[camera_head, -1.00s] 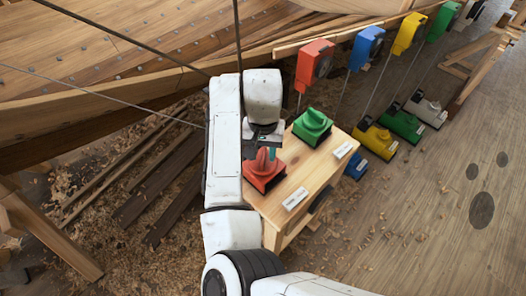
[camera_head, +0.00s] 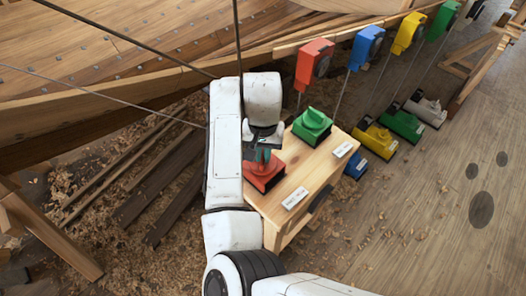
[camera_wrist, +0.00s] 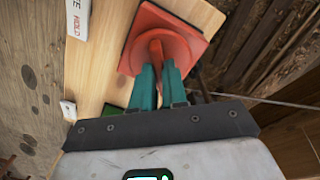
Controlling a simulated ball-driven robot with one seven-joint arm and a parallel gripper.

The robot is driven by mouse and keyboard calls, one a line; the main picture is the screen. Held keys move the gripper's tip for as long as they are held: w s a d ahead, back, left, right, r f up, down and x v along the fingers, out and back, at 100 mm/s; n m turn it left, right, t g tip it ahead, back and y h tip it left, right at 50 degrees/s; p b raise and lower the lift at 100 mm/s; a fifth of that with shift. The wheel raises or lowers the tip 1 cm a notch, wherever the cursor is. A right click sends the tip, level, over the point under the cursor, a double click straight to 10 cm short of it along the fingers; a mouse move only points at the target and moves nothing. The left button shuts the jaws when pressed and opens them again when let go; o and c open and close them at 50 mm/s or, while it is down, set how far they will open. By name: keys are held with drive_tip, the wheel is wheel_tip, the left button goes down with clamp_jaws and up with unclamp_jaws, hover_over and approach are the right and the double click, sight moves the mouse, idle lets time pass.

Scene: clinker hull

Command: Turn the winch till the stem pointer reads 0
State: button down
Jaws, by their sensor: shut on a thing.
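A red unit (camera_head: 264,178) with a square base and raised grip sits on the near end of a wooden bench. In the wrist view the red unit (camera_wrist: 180,42) fills the top middle. My gripper (camera_head: 263,153) is over it, and its teal fingers (camera_wrist: 158,78) are shut on the red grip, which shows between them. A green unit (camera_head: 312,125) of like shape sits farther along the bench. I cannot tell which unit is the winch, and I cannot make out the stem pointer or its reading.
The wooden bench (camera_head: 300,178) bears white labels (camera_head: 295,198). Red (camera_head: 314,62), blue (camera_head: 367,45) and yellow (camera_head: 409,32) boxes hang along a rail. Coloured units, including a yellow one (camera_head: 375,140), stand on the floor. The plank hull (camera_head: 120,60) lies behind.

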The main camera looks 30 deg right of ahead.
drive_tip(key=shift+m, duration=0.3)
drive_tip(key=m+p, duration=0.1)
drive_tip(key=m, duration=0.2)
drive_tip(key=shift+m, duration=2.6)
drive_tip(key=c, duration=1.2)
unclamp_jaws()
drive_tip(key=shift+o, duration=0.2)
wheel_tip(320, 180, up, 11)
drive_tip(key=shift+f, duration=0.1)
